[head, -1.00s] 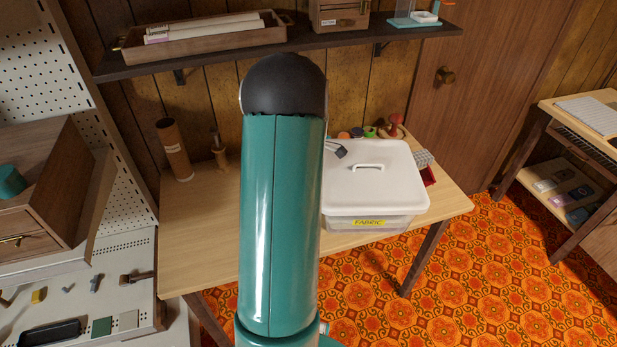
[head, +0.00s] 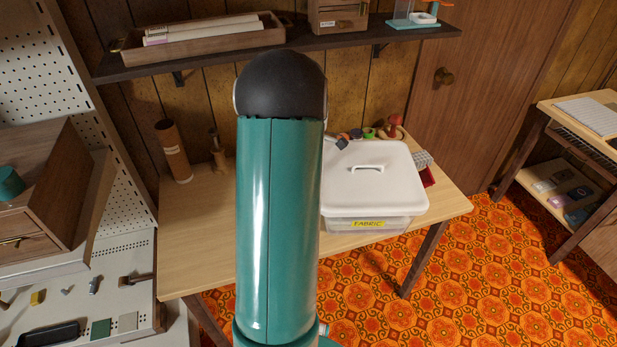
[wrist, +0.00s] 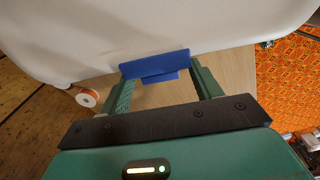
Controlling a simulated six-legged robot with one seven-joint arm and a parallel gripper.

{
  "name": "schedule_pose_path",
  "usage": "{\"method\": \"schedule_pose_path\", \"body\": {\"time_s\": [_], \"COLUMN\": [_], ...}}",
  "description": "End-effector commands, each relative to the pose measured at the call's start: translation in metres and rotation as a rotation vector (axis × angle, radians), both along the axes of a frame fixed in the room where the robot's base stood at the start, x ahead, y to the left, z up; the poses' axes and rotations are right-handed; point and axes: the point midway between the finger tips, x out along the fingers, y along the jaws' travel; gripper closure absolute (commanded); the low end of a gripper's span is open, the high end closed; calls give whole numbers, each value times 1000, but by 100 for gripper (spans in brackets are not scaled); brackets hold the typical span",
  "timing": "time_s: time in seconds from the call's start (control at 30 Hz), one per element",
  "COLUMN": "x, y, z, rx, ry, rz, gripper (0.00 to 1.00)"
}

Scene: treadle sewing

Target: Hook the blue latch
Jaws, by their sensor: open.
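The blue latch (wrist: 155,65) shows in the wrist view as a wide bar with a smaller tab below it, at the edge of the white lid (wrist: 150,25). My gripper (wrist: 163,80) is open, with one green finger on each side of the latch's lower part. The finger ends are close to the bar; I cannot tell if they touch it. In the head view the white-lidded fabric box (head: 368,224) stands on the table. My arm covers part of the view, and the latch cannot be made out clearly there.
The wooden table (head: 205,240) is bare at the front left. A cardboard tube (head: 173,152) stands at its back left. A red-knobbed item (head: 395,124) and several spools stand behind the box. An orange and white spool (wrist: 86,98) is left of my gripper. A shelf (head: 200,62) hangs above.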

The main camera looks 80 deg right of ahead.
Motion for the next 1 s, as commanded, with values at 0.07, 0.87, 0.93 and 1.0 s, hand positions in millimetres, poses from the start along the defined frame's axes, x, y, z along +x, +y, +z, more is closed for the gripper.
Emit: {"method": "schedule_pose_path", "body": {"time_s": [0.07,0.87,0.93,1.0], "x": [0,-5,-5,-5], "y": [-1,-1,-1,-1], "z": [20,104,104,103], "rx": [-6,-1,-1,0], "ry": [0,0,0,0], "rz": [1,0,0,0], "gripper": [36,36,36,36]}}
